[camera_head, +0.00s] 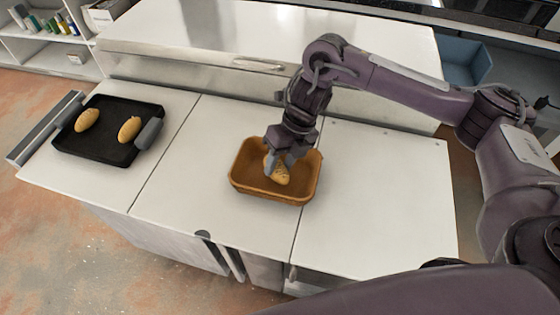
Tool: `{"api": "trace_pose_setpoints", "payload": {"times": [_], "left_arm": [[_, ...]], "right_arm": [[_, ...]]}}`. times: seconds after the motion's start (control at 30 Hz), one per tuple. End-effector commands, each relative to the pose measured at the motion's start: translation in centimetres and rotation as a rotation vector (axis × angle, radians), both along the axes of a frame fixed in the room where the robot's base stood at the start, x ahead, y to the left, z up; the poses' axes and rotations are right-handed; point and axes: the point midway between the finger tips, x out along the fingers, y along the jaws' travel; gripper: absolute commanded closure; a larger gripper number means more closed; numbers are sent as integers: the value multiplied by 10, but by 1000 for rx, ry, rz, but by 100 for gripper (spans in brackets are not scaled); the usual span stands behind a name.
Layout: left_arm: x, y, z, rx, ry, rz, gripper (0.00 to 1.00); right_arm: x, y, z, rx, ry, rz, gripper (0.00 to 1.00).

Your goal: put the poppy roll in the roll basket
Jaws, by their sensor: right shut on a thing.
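The poppy roll (281,177), tan with dark specks, is between the fingers of my right gripper (279,163), which is shut on it. Roll and fingertips are inside the outline of the brown roll basket (245,187), near its middle. I cannot tell whether the roll touches the basket floor. The fingers and wrist hide part of the roll and the basket's back rim. My left gripper does not show.
A black tray (107,142) on the left of the counter holds two rolls, one left (87,120) and one right (129,129). The white counter (375,200) is bare right of the basket. A raised back ledge (190,75) runs behind it. A blue bin (463,60) stands at the back right.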

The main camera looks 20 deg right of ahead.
Motion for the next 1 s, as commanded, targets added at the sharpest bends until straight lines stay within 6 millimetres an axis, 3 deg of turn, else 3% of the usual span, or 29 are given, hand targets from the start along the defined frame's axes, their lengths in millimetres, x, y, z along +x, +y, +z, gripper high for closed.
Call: {"api": "trace_pose_setpoints", "payload": {"times": [1.0], "left_arm": [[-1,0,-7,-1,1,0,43]], "right_arm": [[0,0,-8,1,-1,0,85]]}}
